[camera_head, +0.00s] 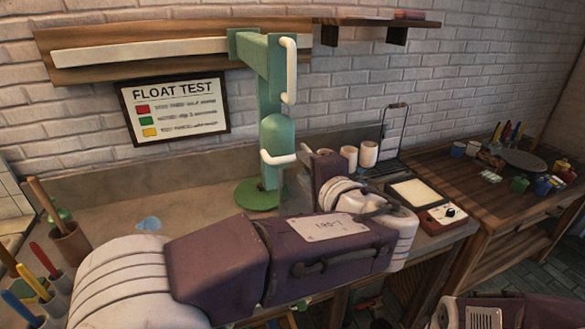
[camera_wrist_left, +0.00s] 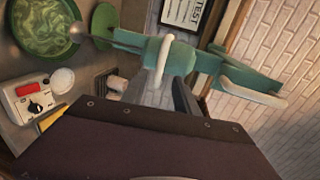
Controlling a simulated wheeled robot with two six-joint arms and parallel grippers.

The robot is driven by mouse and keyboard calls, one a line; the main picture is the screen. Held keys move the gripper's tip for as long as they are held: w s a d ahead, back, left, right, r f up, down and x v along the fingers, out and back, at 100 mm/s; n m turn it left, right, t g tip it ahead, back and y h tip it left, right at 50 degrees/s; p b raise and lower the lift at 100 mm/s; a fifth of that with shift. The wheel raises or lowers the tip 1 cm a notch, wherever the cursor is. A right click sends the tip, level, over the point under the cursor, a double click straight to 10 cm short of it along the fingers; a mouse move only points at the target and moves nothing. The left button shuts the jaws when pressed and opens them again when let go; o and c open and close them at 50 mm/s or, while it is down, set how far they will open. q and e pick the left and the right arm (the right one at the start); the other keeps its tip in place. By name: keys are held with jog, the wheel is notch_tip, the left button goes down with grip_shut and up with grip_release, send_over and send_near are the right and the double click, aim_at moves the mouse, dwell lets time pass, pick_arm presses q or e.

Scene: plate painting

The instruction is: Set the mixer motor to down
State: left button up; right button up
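The green mixer stand (camera_head: 268,95) rises from a round green base (camera_head: 258,194) on the bench. Its green motor (camera_head: 278,135) hangs on the front of the column, with a white handle (camera_head: 278,158) low on it. A second, upright white handle (camera_head: 289,72) is near the top. My left gripper (camera_head: 312,160) is just right of the motor handle, close to its end; I cannot tell whether they touch. The left wrist view shows the motor (camera_wrist_left: 180,60) and its white handle (camera_wrist_left: 163,62) beyond a dark gripper part. The finger opening is unclear. My right gripper is out of view.
A bowl of green liquid (camera_wrist_left: 44,28) and a white control box (camera_wrist_left: 36,98) with red button and knob show in the left wrist view.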

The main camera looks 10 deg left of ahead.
aim_at(292, 160)
pick_arm(q)
jog(key=x, duration=0.8)
jog(key=shift+a+p, duration=0.1)
jog(key=shift+p, duration=0.3)
jog(key=shift+f, duration=0.1)
grip_shut()
dwell(0.7)
